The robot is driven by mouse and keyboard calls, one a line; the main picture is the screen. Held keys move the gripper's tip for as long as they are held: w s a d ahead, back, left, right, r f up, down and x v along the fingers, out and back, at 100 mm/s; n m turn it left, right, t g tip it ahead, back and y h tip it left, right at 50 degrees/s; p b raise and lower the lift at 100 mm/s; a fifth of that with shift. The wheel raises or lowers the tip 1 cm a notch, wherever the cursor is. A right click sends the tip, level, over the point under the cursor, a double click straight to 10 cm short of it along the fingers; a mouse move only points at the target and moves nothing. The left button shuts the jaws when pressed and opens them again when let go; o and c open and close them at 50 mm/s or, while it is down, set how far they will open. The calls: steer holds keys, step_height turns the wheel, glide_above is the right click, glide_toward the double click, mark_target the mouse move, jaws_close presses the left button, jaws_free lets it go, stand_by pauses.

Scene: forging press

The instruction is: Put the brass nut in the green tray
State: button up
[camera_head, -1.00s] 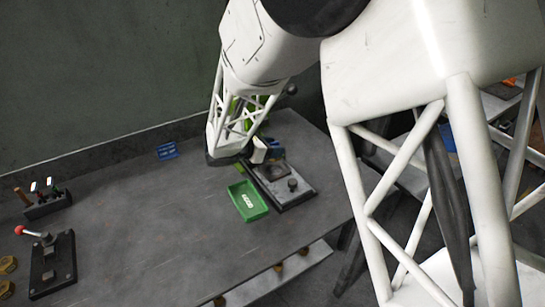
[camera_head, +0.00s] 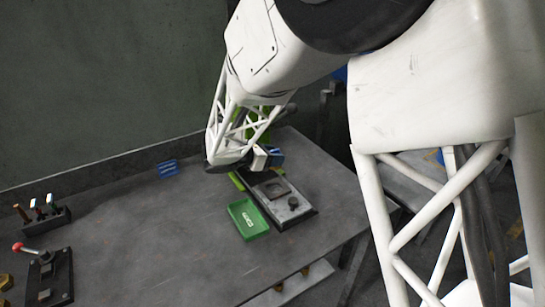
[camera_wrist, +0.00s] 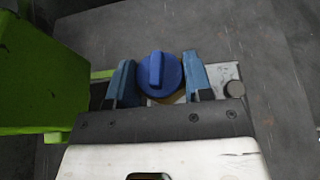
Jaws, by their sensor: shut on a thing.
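My gripper (camera_wrist: 160,80) has its two blue fingers on either side of a round blue knob-like piece (camera_wrist: 158,72) with a raised bar on top. A small yellowish part shows just below this piece; I cannot tell what it is. In the head view my gripper (camera_head: 268,158) is over the back of a small dark-based fixture. The green tray (camera_head: 258,236) lies flat on the bench in front-left of that fixture, with white marks on its floor. A brass nut (camera_head: 5,283) is partly visible at the left edge, beside the lever box.
The fixture (camera_head: 305,211) has a light plate, a square recess and a black knob. A lever box (camera_head: 50,275) and a tool rack (camera_head: 45,218) stand at left. A blue holder (camera_head: 167,169) lies at the back. The bench middle is clear.

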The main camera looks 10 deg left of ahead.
mark_target(242, 213)
steer(key=s+a+f+n+t+y, duration=0.3)
steer(key=s+a+n+y, duration=0.2)
steer(key=s, duration=0.5)
steer(key=a, duration=0.2)
steer(key=shift+s+a+f, duration=0.2)
steer(key=shift+a+f, duration=0.15)
steer(key=shift+f, duration=0.05)
steer(key=shift+f, duration=0.1)
steer(key=shift+f, duration=1.85)
steer(key=shift+f, duration=0.15)
steer(key=shift+f, duration=1.9)
steer(key=shift+f, duration=0.1)
